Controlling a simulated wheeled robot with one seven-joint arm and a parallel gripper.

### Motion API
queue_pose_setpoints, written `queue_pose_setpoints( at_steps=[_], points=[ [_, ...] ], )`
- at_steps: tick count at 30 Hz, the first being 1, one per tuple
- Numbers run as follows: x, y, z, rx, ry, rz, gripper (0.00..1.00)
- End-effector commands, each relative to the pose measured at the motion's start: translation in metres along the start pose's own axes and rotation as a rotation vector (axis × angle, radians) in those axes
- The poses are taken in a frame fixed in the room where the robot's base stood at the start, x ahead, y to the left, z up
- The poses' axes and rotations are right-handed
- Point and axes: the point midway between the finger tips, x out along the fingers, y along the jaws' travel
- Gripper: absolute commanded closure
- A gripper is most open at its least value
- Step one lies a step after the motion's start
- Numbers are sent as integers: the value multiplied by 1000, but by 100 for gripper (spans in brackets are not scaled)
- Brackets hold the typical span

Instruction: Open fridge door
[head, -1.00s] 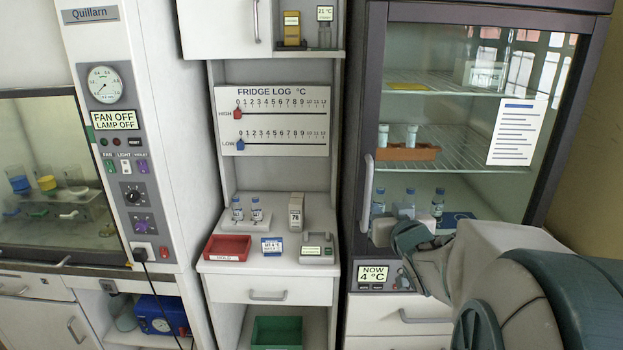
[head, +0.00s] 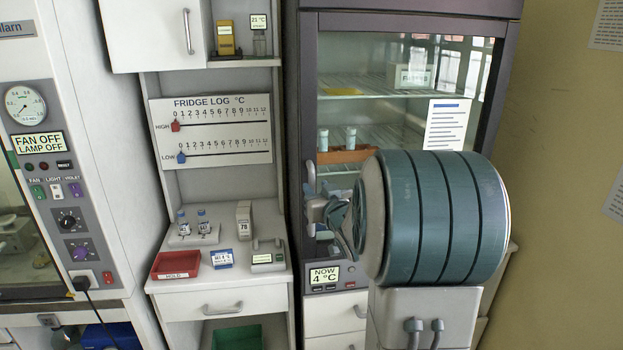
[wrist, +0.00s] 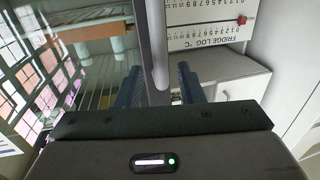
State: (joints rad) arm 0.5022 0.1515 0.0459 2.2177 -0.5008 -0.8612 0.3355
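The fridge (head: 402,18) has a dark frame and a glass door (head: 385,60), which looks shut in the head view. Its pale vertical handle (head: 310,178) is on the door's left edge, partly hidden by my gripper (head: 325,208). In the wrist view the handle (wrist: 157,50) comes down between the two blue fingers of my gripper (wrist: 158,88). The fingers are apart, with a visible gap on each side of the handle. Whether the handle reaches fully between the fingertips is hard to tell. My arm hides the lower right of the door.
A cabinet with a fridge log board (head: 210,128) stands left of the fridge. Its counter holds a red tray (head: 176,264), vials (head: 202,220) and small devices. A display (head: 325,276) reads 4 °C below the door.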

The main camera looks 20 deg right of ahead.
Motion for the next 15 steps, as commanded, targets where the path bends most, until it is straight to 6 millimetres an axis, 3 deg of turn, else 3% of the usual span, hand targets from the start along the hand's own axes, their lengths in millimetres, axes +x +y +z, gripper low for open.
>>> queue_pose_setpoints(
  at_steps=[6, 15],
  points=[
    [30, -1, -1, 1, -1, -2, 65],
    [43, 0, 0, 1, 0, 0, 65]
  ],
)
